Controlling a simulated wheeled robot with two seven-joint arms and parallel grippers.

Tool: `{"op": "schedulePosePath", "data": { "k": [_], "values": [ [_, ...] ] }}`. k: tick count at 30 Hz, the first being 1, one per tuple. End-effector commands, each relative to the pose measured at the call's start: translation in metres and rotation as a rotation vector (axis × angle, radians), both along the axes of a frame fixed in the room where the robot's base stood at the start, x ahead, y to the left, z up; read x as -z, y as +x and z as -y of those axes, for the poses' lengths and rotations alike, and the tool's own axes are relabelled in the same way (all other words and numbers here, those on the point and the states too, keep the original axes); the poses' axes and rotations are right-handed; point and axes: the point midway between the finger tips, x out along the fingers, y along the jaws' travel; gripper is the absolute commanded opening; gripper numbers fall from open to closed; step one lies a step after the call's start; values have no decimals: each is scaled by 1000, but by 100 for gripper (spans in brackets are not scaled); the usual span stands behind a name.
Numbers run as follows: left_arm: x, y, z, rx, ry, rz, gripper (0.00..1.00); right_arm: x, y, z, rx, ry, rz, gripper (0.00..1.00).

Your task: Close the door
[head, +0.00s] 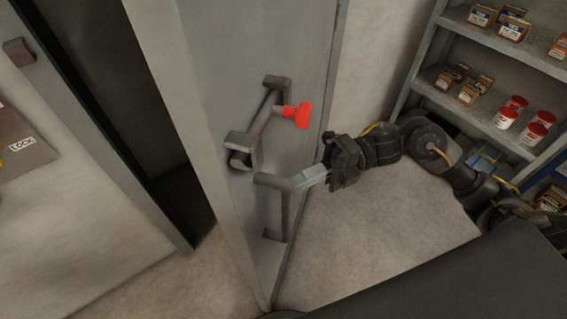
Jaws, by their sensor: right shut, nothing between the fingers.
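The grey metal door (185,70) stands ajar, with a dark gap between its edge and the frame (110,150) on the left. A bar handle (262,122) with a red knob (298,115) sits on the door face. A lower pull handle (284,212) is below it. My right gripper (308,178) comes in from the right and is shut and empty. Its light fingertips are at the upper end of the lower handle; I cannot tell if they touch it. My left gripper is not in view.
Shelves (480,112) with small boxes (513,28) and red-lidded white tubs (534,134) stand at the right. A panel marked LOCK (22,145) is on the left wall. Bare floor (400,225) lies to the right of the door.

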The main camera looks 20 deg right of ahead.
Motion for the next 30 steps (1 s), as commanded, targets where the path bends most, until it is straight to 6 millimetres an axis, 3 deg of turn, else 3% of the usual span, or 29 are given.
{"op": "schedulePosePath", "data": {
  "k": [9,24,30],
  "values": [
    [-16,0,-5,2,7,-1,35,-1,22,-28,1,1,0,0],
    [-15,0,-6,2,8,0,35,1,26,-31,3,0,0,0],
    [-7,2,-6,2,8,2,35,2,39,-45,19,2,3,0]
  ]
}}
